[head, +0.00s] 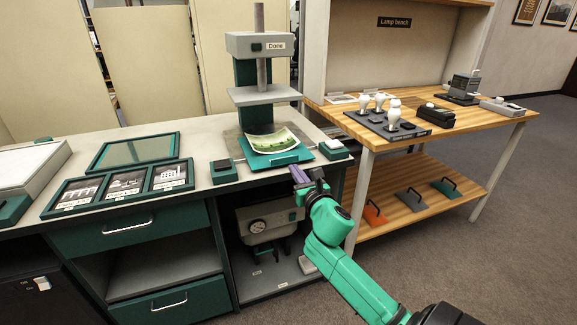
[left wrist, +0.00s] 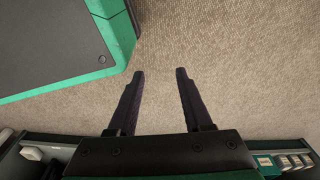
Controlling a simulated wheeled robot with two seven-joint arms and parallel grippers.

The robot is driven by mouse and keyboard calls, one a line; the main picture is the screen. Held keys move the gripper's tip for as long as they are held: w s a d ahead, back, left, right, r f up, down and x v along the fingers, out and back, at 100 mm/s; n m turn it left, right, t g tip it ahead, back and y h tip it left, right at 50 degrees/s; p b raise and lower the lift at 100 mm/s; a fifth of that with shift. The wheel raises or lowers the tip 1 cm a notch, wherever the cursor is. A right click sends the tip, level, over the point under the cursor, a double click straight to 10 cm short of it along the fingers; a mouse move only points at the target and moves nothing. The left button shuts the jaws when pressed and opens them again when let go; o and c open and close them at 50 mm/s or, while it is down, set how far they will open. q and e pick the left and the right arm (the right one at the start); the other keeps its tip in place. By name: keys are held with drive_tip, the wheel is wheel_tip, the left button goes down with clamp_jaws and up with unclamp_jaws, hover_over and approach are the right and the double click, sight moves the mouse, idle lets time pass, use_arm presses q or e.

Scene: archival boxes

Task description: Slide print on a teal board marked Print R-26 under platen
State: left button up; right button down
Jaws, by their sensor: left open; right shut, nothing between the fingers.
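A teal board (head: 274,160) lies on the counter at the foot of the press, with a curled green and cream print (head: 283,139) on it. Its marking cannot be read. The grey platen (head: 264,96) is raised above the board's rear part, with a clear gap between. My right gripper (head: 298,174) is shut and empty just in front of the board's front edge; whether it touches the board cannot be told. My left gripper (left wrist: 158,74) is open and empty over the carpet in the left wrist view.
The press head (head: 259,44) carries a "Done" label. Small blocks stand left (head: 223,170) and right (head: 333,149) of the board. Framed pictures (head: 124,184) and a green-framed pane (head: 135,151) lie left on the counter. The lamp bench (head: 470,121) stands to the right.

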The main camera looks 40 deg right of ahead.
sight(286, 158)
drive_tip(key=x, duration=0.4)
drive_tip(key=shift+w+d, duration=0.1)
drive_tip(key=shift+w, duration=0.3)
use_arm(q)
drive_tip(key=shift+w+d+r, duration=0.15)
drive_tip(key=shift+w+r, duration=0.2)
drive_tip(key=shift+w, duration=0.1)
use_arm(e)
drive_tip(key=b+x, duration=0.1)
drive_tip(key=x, duration=0.4)
drive_tip(key=shift+w+d+f, duration=0.1)
drive_tip(key=shift+w, duration=0.1)
drive_tip(key=shift+w+d, duration=0.15)
drive_tip(key=shift+w, duration=0.15)
use_arm(q)
drive_tip(key=shift+w+r, duration=0.4)
drive_tip(key=shift+r, duration=0.05)
